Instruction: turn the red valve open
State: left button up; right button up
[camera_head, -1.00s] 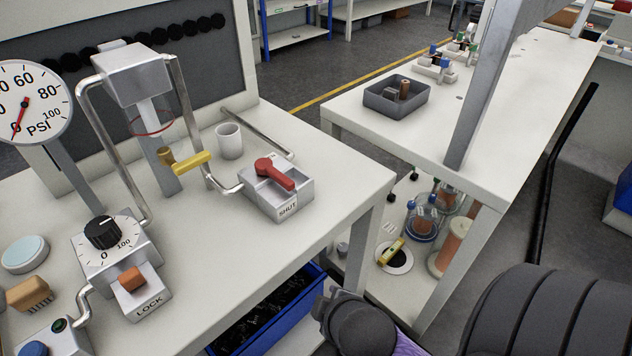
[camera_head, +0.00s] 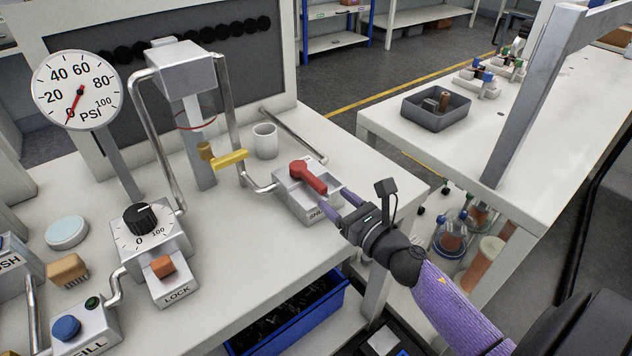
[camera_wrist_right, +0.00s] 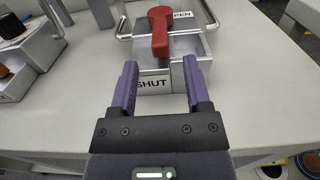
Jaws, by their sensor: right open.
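The red valve (camera_head: 308,177) is a red lever on a grey metal box (camera_head: 290,200) near the right edge of the white table. In the right wrist view the lever (camera_wrist_right: 161,34) points toward the SHUT label (camera_wrist_right: 153,84), and a partly covered OPEN label (camera_wrist_right: 183,15) is behind it. My right gripper (camera_head: 338,203) is at the front of the box, partly covering the SHUT label. In the wrist view the right gripper (camera_wrist_right: 160,88) is open and empty, its purple fingers either side of the label, short of the lever. My left gripper is not in view.
The pressure gauge (camera_head: 78,90), black dial (camera_head: 139,218) and orange LOCK switch (camera_head: 163,267) are further left.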

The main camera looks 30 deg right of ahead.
aim_at(325, 191)
jog(key=w, duration=0.7)
jog(key=shift+a, duration=0.25)
grip_shut()
dwell(1.0)
